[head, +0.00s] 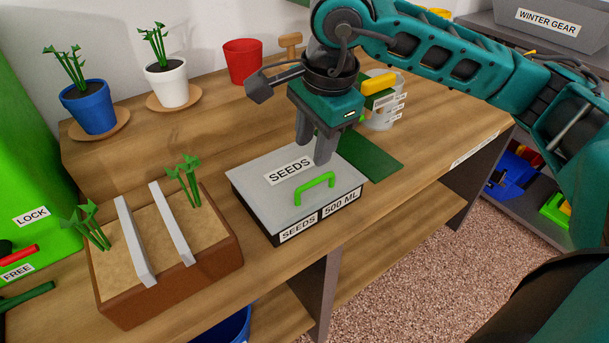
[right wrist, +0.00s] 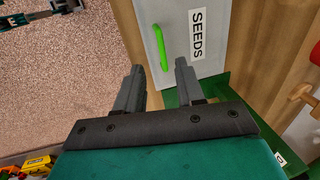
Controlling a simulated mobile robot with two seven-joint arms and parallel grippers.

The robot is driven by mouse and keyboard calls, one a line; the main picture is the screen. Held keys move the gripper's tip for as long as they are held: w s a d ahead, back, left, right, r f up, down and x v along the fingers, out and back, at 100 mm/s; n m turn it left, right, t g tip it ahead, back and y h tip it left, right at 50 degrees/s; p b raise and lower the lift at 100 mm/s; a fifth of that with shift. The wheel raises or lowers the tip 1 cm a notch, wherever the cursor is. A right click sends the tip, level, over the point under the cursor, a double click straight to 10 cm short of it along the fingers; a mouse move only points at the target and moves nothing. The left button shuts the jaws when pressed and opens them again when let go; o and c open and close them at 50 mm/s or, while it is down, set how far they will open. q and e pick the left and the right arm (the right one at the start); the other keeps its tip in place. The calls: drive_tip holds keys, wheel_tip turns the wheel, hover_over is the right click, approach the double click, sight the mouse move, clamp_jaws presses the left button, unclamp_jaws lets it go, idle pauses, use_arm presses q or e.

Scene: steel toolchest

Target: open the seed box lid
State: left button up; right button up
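The seed box (head: 285,228) stands on the wooden workbench with its grey lid (head: 250,181) closed. The lid has a "SEEDS" label and a green handle (head: 314,187) near its front edge. In the right wrist view the lid (right wrist: 212,57) and the green handle (right wrist: 161,47) show beyond the fingers. My right gripper (head: 314,148) points down over the back right part of the lid, behind the handle. In the right wrist view my right gripper (right wrist: 159,75) has its fingers apart with nothing between them. My left gripper is not in view.
A brown planter (head: 175,275) with seedlings and two white strips stands left of the box. A green mat (head: 369,157) lies to the right, near a measuring cup (head: 381,118). Blue (head: 91,107), white (head: 167,84) and red pots (head: 243,62) stand behind.

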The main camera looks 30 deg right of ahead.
sight(305, 185)
drive_tip(key=f, duration=0.3)
drive_tip(key=w+f, duration=0.1)
drive_tip(key=f, duration=0.2)
drive_tip(key=w+f, duration=0.1)
drive_tip(key=f, duration=0.2)
drive_tip(key=shift+a+f, duration=0.1)
drive_tip(key=shift+f, duration=0.1)
drive_tip(key=shift+c, duration=0.2)
clamp_jaws()
